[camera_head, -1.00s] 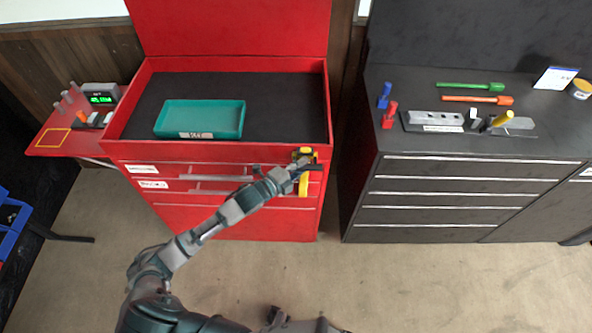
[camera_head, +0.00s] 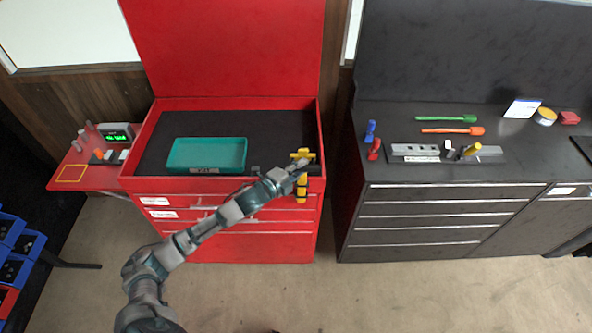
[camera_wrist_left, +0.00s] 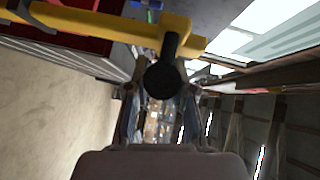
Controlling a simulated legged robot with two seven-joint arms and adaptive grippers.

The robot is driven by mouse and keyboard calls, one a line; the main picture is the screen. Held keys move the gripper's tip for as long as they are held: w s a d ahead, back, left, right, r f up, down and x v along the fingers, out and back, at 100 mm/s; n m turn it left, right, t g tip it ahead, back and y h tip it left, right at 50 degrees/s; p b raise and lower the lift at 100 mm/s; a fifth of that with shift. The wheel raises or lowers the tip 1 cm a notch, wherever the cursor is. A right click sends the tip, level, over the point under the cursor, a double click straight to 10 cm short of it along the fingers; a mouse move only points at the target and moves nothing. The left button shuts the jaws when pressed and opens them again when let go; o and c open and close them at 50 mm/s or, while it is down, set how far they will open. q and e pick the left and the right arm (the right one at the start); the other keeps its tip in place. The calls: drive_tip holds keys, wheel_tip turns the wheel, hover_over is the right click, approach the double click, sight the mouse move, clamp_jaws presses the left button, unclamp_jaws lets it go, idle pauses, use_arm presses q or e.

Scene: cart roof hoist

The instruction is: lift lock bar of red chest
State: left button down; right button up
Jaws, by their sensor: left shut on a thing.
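The red chest (camera_head: 240,247) stands at centre left with its red lid up. The yellow lock bar (camera_head: 301,192) runs down the right end of its drawer fronts, with a yellow crosspiece at the top. My left gripper (camera_head: 303,167) is at the bar's upper end and covers part of it. In the left wrist view the yellow bar (camera_wrist_left: 90,22) crosses the top, and a dark round knob (camera_wrist_left: 162,78) on it sits between my fingers. The gripper is shut on this knob. My right gripper is not in view.
A teal tray (camera_head: 207,154) lies in the chest's open top. A red side shelf (camera_head: 72,174) with small items is at left. A dark cabinet (camera_head: 430,215) holding tools stands at right, across a narrow gap. The floor in front is clear.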

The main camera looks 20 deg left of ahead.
use_arm(q)
drive_tip(key=r+p, duration=0.1)
drive_tip(key=r, duration=0.1)
drive_tip(key=r+p, duration=0.2)
drive_tip(key=r, duration=0.1)
drive_tip(key=shift+s+d+r, duration=0.15)
drive_tip(key=shift+d+r, duration=0.2)
drive_tip(key=shift+d, duration=0.05)
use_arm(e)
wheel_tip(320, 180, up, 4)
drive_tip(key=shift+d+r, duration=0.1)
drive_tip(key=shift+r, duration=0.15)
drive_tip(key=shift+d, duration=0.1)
use_arm(q)
drive_tip(key=c, duration=1.3)
unclamp_jaws()
drive_tip(key=o, duration=0.3)
drive_tip(key=shift+d, duration=0.6)
drive_tip(key=v, duration=1.1)
drive_tip(key=shift+s+d+r, duration=0.1)
drive_tip(key=shift+s, duration=0.2)
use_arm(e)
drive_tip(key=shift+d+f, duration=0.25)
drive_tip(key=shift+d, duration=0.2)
